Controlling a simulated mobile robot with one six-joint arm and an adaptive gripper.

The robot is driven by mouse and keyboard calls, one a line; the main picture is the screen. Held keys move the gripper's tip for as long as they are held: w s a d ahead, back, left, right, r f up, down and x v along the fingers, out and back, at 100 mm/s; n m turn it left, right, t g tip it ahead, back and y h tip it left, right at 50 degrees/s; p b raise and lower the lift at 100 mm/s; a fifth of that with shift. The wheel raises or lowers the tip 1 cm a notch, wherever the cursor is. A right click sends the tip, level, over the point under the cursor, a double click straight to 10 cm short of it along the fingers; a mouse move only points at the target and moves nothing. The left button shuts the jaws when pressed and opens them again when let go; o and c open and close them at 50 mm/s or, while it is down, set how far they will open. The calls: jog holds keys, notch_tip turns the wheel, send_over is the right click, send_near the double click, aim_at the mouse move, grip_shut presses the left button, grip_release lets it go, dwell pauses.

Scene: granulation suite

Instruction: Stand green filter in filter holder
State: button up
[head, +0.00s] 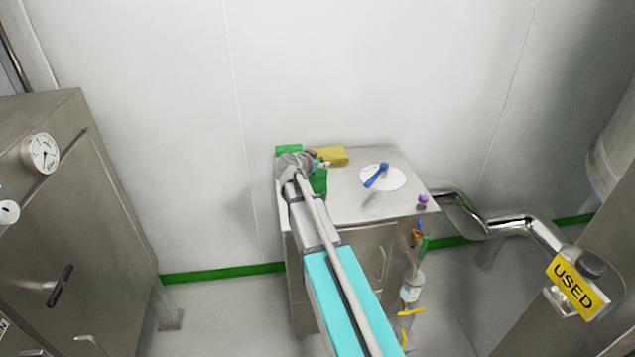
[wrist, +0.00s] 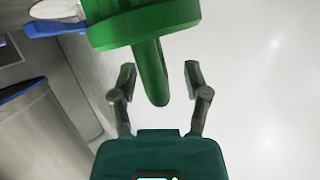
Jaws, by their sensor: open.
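In the wrist view a green part (wrist: 150,25), which looks like the green filter, has a wide round flange and a narrow rounded stem. My gripper (wrist: 159,72) is open, with one finger on each side of the stem and gaps showing on both sides. In the head view a green piece (head: 319,183), perhaps the same part, shows beside my wrist on the steel cabinet top. My wrist hides most of my gripper there. A green block (head: 288,149) and a yellow block (head: 331,155) lie at the back edge. I cannot tell which thing is the filter holder.
A white disc (head: 398,181) with a blue scoop (head: 377,175) and a purple knob-like item (head: 423,199) are on the right of the cabinet top (head: 350,208). Items hang on the cabinet's right side. A wall stands close behind. Steel pipework (head: 510,224) runs at right.

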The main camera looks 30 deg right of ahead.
dwell(0.3)
grip_shut()
dwell(0.3)
